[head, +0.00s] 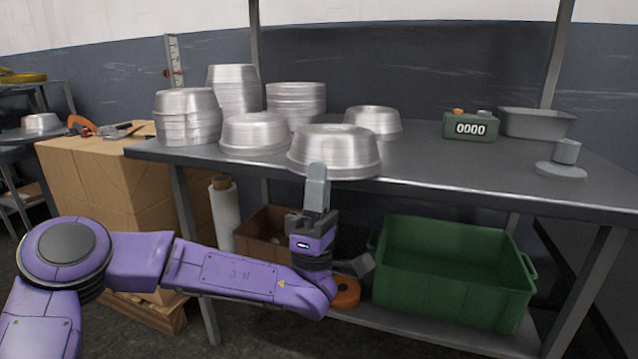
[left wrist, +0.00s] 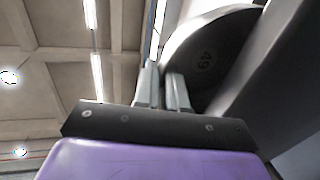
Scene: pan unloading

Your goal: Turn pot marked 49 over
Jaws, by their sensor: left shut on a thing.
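The pot marked 49 (head: 335,148) is a silver metal pan, mouth down at the front edge of the table, its rim reaching a little over the edge. In the left wrist view the pot (left wrist: 215,45) shows from below, dark inside, with the number 49 readable. My left gripper (head: 318,178) comes up from below at the table's front edge and is shut on the near rim of this pot. Its fingers (left wrist: 163,88) stand at the rim in the left wrist view. The exact contact is partly hidden. My right gripper is not in view.
Other pans stand close behind: a low one (head: 254,133), another (head: 373,121), and stacks (head: 188,116) at the left. A counter box (head: 470,126) reading 0000 and a grey bin (head: 536,122) stand right. A green crate (head: 455,285) sits below.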

